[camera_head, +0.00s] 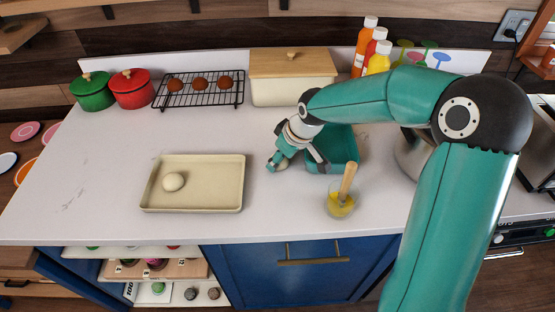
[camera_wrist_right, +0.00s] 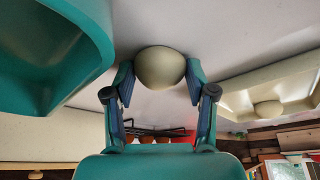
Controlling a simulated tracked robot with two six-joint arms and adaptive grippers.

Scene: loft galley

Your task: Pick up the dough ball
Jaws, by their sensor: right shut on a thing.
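My right gripper (camera_head: 280,161) is over the counter, left of the teal bin (camera_head: 342,150), with its fingers pointing down. In the right wrist view its two fingers (camera_wrist_right: 160,82) are shut on a pale, round dough ball (camera_wrist_right: 160,66), one finger on each side. In the head view the held ball is mostly hidden by the gripper. I cannot tell whether it touches the counter. A second pale dough ball (camera_head: 173,181) lies on the left part of the cream tray (camera_head: 215,207); it also shows in the wrist view (camera_wrist_right: 267,108). My left gripper is not in view.
A glass with yellow liquid and a brush (camera_head: 341,204) stands at the front right. Behind are a wire rack (camera_head: 171,100) with brown buns, a cream bread box (camera_head: 290,92), two pots (camera_head: 132,89) and sauce bottles (camera_head: 365,46). The counter between tray and glass is clear.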

